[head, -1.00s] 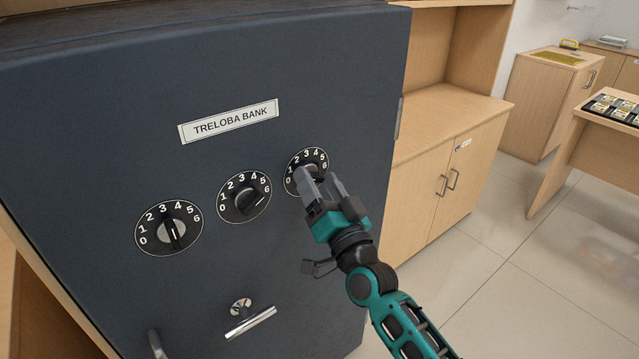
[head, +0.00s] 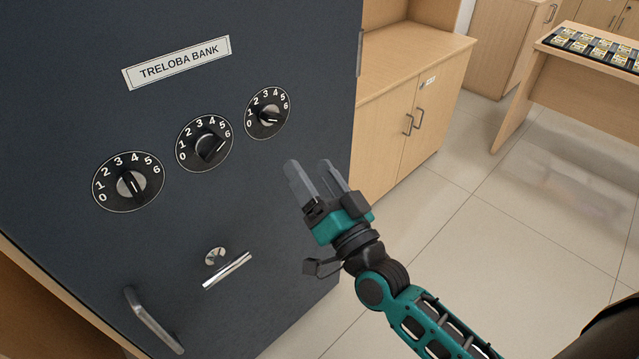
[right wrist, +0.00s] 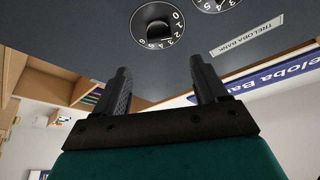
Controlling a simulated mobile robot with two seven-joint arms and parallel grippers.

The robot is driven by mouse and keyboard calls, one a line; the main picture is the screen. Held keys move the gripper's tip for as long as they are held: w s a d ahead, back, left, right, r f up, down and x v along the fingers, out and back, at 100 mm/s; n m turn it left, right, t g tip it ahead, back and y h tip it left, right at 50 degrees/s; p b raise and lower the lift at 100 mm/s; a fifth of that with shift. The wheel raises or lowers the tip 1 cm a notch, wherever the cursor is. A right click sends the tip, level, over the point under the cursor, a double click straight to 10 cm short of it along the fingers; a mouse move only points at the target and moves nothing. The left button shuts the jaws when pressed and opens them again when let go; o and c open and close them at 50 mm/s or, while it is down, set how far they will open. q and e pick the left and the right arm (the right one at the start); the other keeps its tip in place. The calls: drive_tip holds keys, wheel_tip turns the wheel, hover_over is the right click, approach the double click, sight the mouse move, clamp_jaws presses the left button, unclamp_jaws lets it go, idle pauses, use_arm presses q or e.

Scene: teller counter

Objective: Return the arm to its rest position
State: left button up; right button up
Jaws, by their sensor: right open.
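My right gripper (head: 318,180) is open and empty, in front of the safe's right side, below and right of the right dial. Its two fingers also show in the right wrist view (right wrist: 162,88) with nothing between them. The dark blue safe (head: 290,265) carries a left dial (head: 129,182), a middle dial (head: 204,143) and a right dial (head: 267,113). The right dial is uncovered, and its knob points toward the 6 side. One dial (right wrist: 157,25) shows ahead of the fingers in the right wrist view. My left gripper is not in view.
The safe has a T-shaped handle (head: 227,270) and a grey pull bar (head: 153,322). A wooden cabinet (head: 420,95) stands right of the safe. A wooden desk (head: 560,85) with a black tray (head: 588,46) stands farther right. Open tiled floor (head: 500,240) lies between.

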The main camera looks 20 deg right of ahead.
drive_tip(key=shift+v, duration=0.9)
drive_tip(key=s+f+n+g+p, duration=0.1)
drive_tip(key=s+f+n+g, duration=0.2)
drive_tip(key=f, duration=0.7)
drive_tip(key=s+f+n+g+h+p, duration=0.1)
drive_tip(key=s+f+n+g, duration=0.3)
drive_tip(key=s+f+g, duration=0.3)
wheel_tip(320, 180, down, 4)
drive_tip(key=shift+s+r+g, duration=0.25)
drive_tip(key=shift+s+g, duration=0.15)
drive_tip(key=shift+s, duration=0.35)
drive_tip(key=shift+d, duration=0.1)
